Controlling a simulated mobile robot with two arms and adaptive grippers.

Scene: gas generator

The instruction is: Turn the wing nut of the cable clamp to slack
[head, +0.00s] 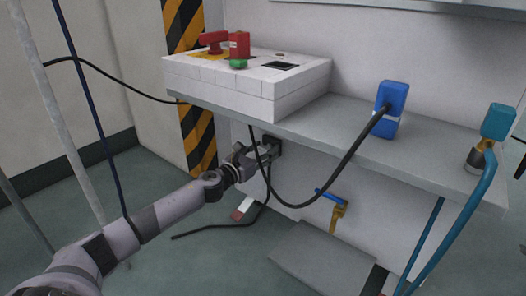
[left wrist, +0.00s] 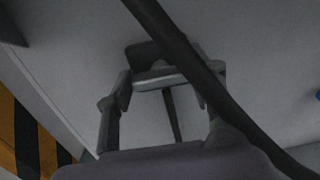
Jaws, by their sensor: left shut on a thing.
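The cable clamp (head: 272,144) is a small dark block on the white panel under the grey shelf. My left gripper (head: 258,154) reaches it from the left, with its fingers at the clamp. In the left wrist view the fingers (left wrist: 163,88) stand on both sides of a light grey metal piece (left wrist: 160,82), which looks like the wing nut. The left gripper is shut on it. In the head view the wing nut is hidden by the fingers. A black cable (left wrist: 185,60) crosses in front of the right finger in the left wrist view. My right gripper is not in view.
A white control box (head: 225,88) with red and green controls sits on the grey shelf (head: 430,150) above the gripper. A black cable (head: 345,165) loops from a blue connector (head: 390,105) past the gripper. A blue-handled brass valve (head: 338,210) is lower right.

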